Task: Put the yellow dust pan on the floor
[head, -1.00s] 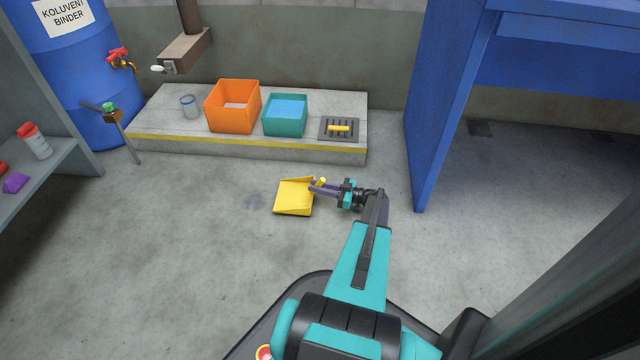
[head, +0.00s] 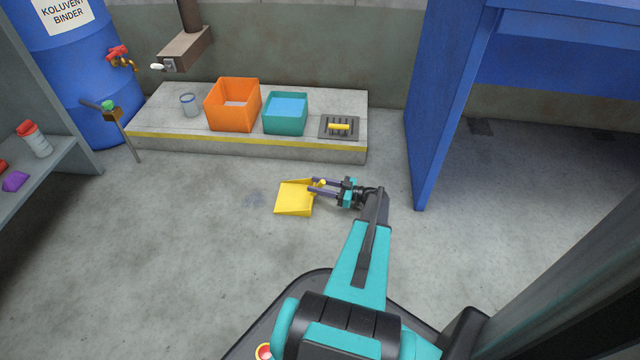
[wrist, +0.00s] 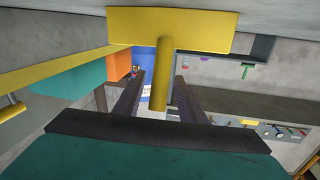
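The yellow dust pan (head: 293,197) lies flat on the concrete floor, with its handle pointing right, toward my gripper. The wrist view shows the back of the pan (wrist: 205,30) against the grey floor, which is at the top of that picture. My gripper (head: 322,187) is open, just right of the pan and low over the floor. Its two dark fingers stand on either side of the yellow handle (wrist: 160,80), with gaps showing between the handle and the fingers.
A low concrete step (head: 230,145) behind the pan holds an orange bin (head: 232,115), a teal bin (head: 285,122) and a drain grate (head: 325,133). A blue panel (head: 435,120) stands at right, a shelf (head: 50,180) at left. The floor around the pan is clear.

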